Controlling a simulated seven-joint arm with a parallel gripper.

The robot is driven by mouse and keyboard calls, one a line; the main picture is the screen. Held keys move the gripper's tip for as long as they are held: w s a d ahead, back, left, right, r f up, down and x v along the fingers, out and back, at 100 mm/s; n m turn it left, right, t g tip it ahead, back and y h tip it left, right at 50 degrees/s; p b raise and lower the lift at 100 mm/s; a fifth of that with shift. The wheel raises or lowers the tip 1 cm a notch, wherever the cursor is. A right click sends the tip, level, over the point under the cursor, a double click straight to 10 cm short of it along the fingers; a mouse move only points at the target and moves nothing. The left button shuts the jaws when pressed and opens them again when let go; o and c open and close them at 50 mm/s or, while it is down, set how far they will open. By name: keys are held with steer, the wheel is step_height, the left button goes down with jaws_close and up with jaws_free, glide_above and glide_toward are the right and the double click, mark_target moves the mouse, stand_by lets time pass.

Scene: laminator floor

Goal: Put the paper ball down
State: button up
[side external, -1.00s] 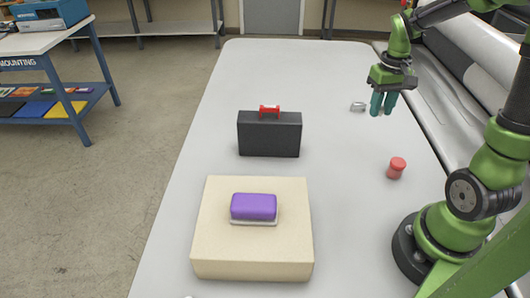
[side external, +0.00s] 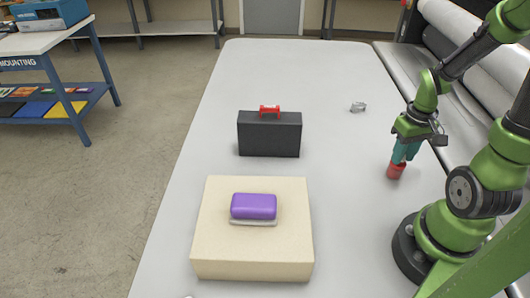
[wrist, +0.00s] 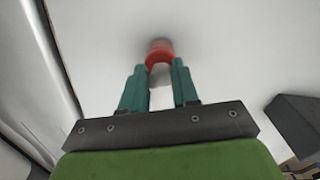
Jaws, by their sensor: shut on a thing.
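My gripper (side external: 402,158) points down above the red round piece (side external: 396,172) on the right side of the table. In the wrist view my gripper (wrist: 160,72) is shut on a small whitish lump, the paper ball (wrist: 160,75), between its teal fingers. The red piece (wrist: 159,48) shows just beyond the fingertips, partly hidden by the ball and fingers. In the side view the fingers hide the ball and the red piece's top. I cannot tell whether the ball touches the red piece.
A small grey crumpled-looking thing (side external: 357,107) lies farther back. A black case (side external: 269,135) with a red item (side external: 269,109) on top stands mid-table. A purple-topped block (side external: 253,206) rests on a cream box (side external: 252,253). The table (side external: 345,210) is clear between these and my arm.

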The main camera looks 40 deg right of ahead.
steer(key=shift+f, duration=0.15)
steer(key=o, duration=1)
steer(key=shift+f, duration=0.1)
step_height(320, 180, up, 12)
steer(key=w+a+r+t+y, duration=0.1)
steer(key=w+a+r+t, duration=0.2)
steer(key=a, duration=0.6)
steer(key=w+a+r+n+t+y, duration=0.1)
steer(key=w+a+r+t, duration=0.2)
steer(key=a, duration=0.6)
steer(key=shift+a+r+t, duration=0.2)
steer(key=shift+r+t, duration=0.4)
steer(key=shift+r, duration=0.1)
